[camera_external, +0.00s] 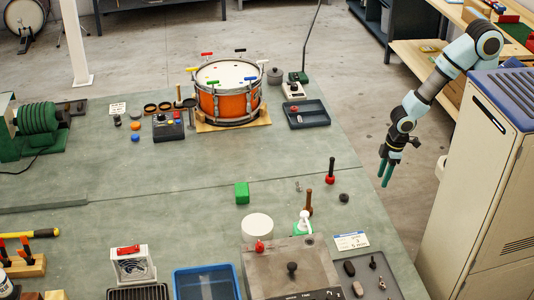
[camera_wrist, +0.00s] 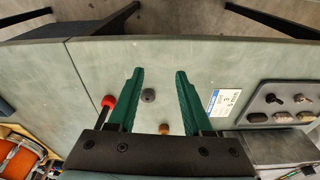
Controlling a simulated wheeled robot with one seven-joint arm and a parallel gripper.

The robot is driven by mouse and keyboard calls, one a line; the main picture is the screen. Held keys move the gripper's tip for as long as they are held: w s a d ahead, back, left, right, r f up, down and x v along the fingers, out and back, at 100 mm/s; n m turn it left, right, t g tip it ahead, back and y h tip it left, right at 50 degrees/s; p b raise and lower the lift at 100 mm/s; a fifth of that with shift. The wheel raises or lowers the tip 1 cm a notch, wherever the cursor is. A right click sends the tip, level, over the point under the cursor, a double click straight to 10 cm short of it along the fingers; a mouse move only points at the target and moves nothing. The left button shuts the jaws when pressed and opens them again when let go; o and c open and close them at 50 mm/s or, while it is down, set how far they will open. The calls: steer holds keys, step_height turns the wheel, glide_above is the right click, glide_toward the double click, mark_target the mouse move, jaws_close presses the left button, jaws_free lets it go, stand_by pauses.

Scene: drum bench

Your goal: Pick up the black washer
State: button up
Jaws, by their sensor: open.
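A small dark round piece, which looks like the black washer (camera_external: 344,197), lies on the green bench top near its right edge. In the wrist view the washer (camera_wrist: 148,95) shows between my two green fingers, nearer the left one, with bench surface around it. My gripper (camera_external: 386,181) hangs above and to the right of the bench edge in the external view, fingers pointing down. In the wrist view my gripper (camera_wrist: 158,72) is open with nothing held, and the washer is apart from both fingers. Whether the washer has a hole is too small to tell.
A red-based tool with a black handle (camera_external: 331,172) stands close to the washer, and a brown wooden handle (camera_external: 309,200) is left of it. A printed card (camera_external: 351,241) and a dark tray of small parts (camera_external: 388,261) lie nearer the front. A green block (camera_external: 242,192) sits left.

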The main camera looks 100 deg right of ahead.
steer(key=shift+o, duration=0.2)
steer(key=o, duration=0.4)
